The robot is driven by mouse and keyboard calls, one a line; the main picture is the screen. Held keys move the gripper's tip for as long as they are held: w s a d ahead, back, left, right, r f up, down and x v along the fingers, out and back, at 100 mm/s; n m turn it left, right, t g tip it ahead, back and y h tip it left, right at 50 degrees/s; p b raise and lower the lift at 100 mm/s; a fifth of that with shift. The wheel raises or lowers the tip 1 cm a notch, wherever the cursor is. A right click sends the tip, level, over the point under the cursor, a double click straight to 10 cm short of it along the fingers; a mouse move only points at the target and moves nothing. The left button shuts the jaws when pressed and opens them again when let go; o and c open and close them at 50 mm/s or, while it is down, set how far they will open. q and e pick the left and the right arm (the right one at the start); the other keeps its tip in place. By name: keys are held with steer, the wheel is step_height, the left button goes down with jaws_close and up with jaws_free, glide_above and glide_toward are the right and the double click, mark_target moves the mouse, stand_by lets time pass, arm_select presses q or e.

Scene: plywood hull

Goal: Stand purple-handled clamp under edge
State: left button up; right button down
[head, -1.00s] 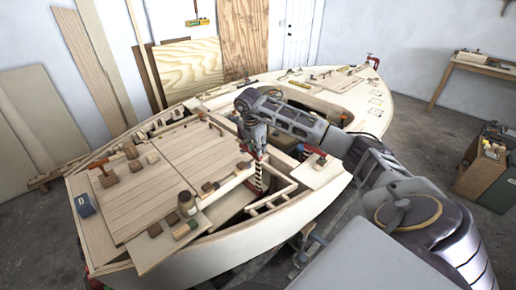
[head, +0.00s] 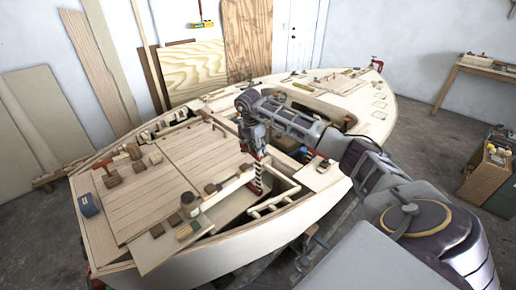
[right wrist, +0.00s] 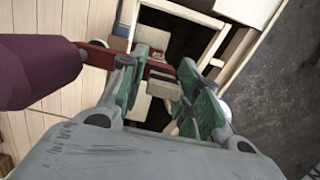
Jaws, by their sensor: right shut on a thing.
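The purple-handled clamp shows in the right wrist view, with its thick purple handle (right wrist: 40,72) at the left and its red metal part (right wrist: 98,57) running to my gripper. My right gripper (right wrist: 158,90) is shut on the clamp's red part, between green-padded fingers. In the head view my right gripper (head: 252,148) hangs over the hull opening, beside the deck edge (head: 236,186). Red parts and a striped dark-and-light upright piece (head: 258,178) show below it; the purple handle cannot be made out there. My left gripper is out of view.
The plywood hull (head: 200,262) fills the middle. Wood blocks and a jar (head: 189,204) stand along the near deck strip. An orange-handled tool (head: 107,166) and a blue object (head: 88,205) lie at the left. Framing strips (head: 275,203) cross the opening below my gripper.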

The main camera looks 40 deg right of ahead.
steer(key=shift+r, duration=0.15)
stand_by(0.3)
steer(key=c, duration=1.1)
jaws_free()
step_height(320, 180, up, 12)
steer(key=a, duration=0.2)
steer(key=shift+a, duration=0.2)
steer(key=shift+s+f, duration=0.1)
steer(key=shift+f, duration=0.15)
